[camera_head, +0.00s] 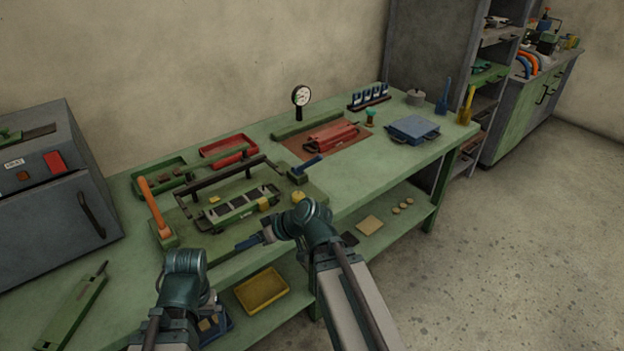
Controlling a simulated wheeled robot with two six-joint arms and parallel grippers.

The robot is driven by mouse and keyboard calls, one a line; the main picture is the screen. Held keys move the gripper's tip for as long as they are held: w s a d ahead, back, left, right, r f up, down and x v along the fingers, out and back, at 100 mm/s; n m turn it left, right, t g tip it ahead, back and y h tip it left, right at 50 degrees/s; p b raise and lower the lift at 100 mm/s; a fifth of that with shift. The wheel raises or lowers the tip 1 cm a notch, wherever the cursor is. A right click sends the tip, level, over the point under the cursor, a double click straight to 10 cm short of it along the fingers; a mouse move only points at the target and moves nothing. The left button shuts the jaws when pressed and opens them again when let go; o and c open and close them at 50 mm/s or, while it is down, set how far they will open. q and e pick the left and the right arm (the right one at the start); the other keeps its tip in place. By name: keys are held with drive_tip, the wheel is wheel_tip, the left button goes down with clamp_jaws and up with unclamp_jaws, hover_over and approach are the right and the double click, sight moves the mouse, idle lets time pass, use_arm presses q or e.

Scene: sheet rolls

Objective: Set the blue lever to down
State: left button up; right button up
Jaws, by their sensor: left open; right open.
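The blue lever (307,166) is a dark blue handle on a small green base at the right end of the green fixture on the bench. Its handle leans low, up and to the right in the picture. My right gripper (248,243) is at the bench's front edge, in front of the fixture, below and left of the lever and apart from it. It is open and empty. My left gripper (209,301) is farther left at the front edge, well away from the lever. It is open, its fingertips partly hidden by my arm.
A dark bar handle (225,173) rises behind the green panel (240,205). A red case (331,137) and a blue box (413,129) lie to the right. The bench (365,175) is clear between lever and blue box.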

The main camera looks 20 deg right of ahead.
drive_tip(key=w+d+r+m+t+b, duration=0.15)
drive_tip(key=w+d+t+b, duration=0.35)
drive_tip(key=d, duration=0.5)
drive_tip(key=m+t+h+b, duration=0.3)
drive_tip(key=m+t+h, duration=0.1)
drive_tip(key=t+h, duration=0.2)
approach(312, 162)
drive_tip(key=w, duration=0.3)
drive_tip(key=w+f, duration=0.1)
drive_tip(key=w, duration=0.7)
drive_tip(key=shift+w+f, duration=0.15)
drive_tip(key=shift+f, duration=0.1)
use_arm(q)
wheel_tip(312, 162, down, 9)
drive_tip(key=shift+f, duration=0.2)
use_arm(e)
drive_tip(key=shift+y, duration=0.3)
clamp_jaws()
